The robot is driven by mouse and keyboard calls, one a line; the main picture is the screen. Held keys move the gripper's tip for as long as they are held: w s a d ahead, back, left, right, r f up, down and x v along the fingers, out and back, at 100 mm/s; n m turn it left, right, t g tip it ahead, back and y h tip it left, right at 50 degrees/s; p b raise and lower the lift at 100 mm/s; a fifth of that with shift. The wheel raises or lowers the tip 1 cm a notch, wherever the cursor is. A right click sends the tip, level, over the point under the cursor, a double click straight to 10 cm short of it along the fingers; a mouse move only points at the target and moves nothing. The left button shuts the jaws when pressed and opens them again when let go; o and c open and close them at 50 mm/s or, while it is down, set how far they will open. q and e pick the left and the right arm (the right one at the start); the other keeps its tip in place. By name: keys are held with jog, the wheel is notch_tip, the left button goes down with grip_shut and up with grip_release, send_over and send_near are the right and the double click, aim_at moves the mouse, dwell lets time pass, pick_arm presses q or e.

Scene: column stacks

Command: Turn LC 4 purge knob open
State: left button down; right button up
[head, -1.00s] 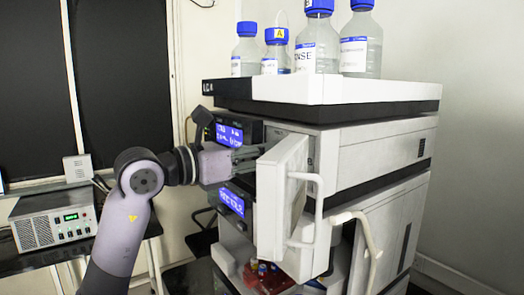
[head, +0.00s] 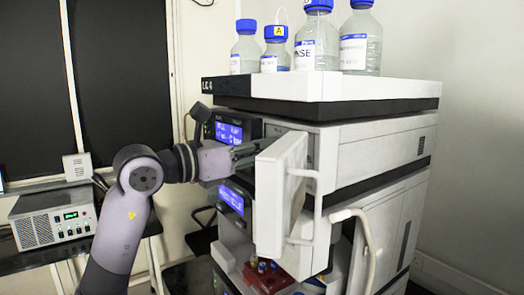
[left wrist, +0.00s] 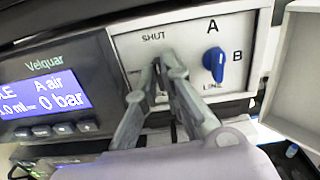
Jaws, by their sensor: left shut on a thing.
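The LC 4 stack (head: 380,95) has its upper module's door (head: 283,195) standing open. My left gripper (left wrist: 163,68) reaches in behind this door; in the head view its fingertips are hidden. In the left wrist view its fingers are closed together at the white valve panel, just below the printed word SHUT. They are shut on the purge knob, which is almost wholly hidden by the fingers. A blue selector knob (left wrist: 214,62) marked A, B and LINE sits to the right, apart from the fingers. My right gripper is not in view.
A blue display (left wrist: 44,92) reading 0 bar is left of the panel. Several blue-capped bottles (head: 317,50) stand on top. A grey instrument (head: 55,215) stands on the left bench.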

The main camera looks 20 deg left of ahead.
pick_arm(q)
jog(key=n+b, duration=0.1)
jog(key=n, duration=0.2)
jog(key=shift+f+n, duration=0.1)
jog(key=shift+n, duration=0.2)
jog(key=shift+w+a+n+b, duration=0.1)
jog(key=shift+n+b, duration=0.7)
jog(key=shift+n, duration=2.2)
jog(key=shift+a+n+b, duration=0.1)
jog(key=shift+n+b, duration=0.65)
jog(key=shift+n, duration=2.25)
jog(key=c, duration=1.7)
grip_release()
